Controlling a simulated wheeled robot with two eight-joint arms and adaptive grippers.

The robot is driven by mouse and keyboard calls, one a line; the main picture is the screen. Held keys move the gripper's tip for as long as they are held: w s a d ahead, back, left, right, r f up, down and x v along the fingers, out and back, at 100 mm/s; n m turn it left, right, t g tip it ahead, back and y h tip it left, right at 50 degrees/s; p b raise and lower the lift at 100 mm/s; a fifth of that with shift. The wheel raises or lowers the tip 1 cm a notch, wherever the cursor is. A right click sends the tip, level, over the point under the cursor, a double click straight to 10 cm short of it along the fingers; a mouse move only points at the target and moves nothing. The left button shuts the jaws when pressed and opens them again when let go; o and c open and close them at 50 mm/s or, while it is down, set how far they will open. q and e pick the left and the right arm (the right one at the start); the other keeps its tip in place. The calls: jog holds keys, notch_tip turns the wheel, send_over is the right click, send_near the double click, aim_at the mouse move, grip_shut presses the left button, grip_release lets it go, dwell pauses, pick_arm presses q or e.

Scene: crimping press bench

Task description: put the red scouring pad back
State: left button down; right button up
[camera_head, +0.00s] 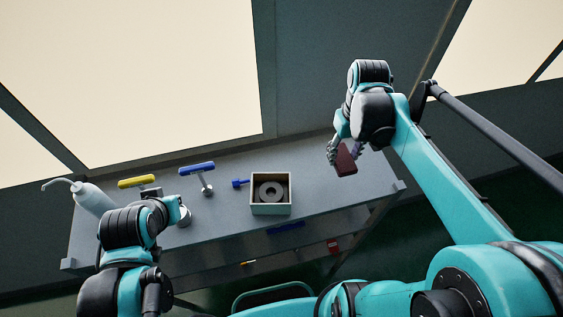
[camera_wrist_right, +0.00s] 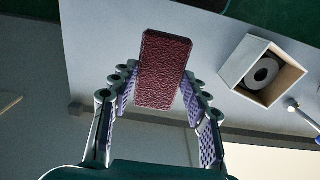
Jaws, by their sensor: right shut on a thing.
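The red scouring pad (camera_head: 346,160) is a dark red block with a rough surface. My right gripper (camera_head: 345,152) is shut on it and holds it at the right end of the bench. In the right wrist view the pad (camera_wrist_right: 163,70) sits between the two finger pads of the gripper (camera_wrist_right: 160,95), its long side pointing away from the palm. Whether the pad touches the bench I cannot tell. My left arm is at the lower left of the head view, near the bench's front; its fingers are not clear enough to show their opening.
An open box (camera_head: 271,209) holding a grey ring (camera_head: 271,191) stands mid-bench (camera_head: 330,195). Left of it are a blue-handled tool (camera_head: 197,168), a yellow-handled tool (camera_head: 136,182), a small blue item (camera_head: 240,183) and a white squeeze bottle (camera_head: 93,199). A lower shelf holds small items.

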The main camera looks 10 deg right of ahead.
send_over(301, 171)
notch_tip(301, 171, down, 6)
jog(key=shift+f, duration=2.3)
jog(key=shift+f, duration=0.1)
jog(key=o, duration=1.1)
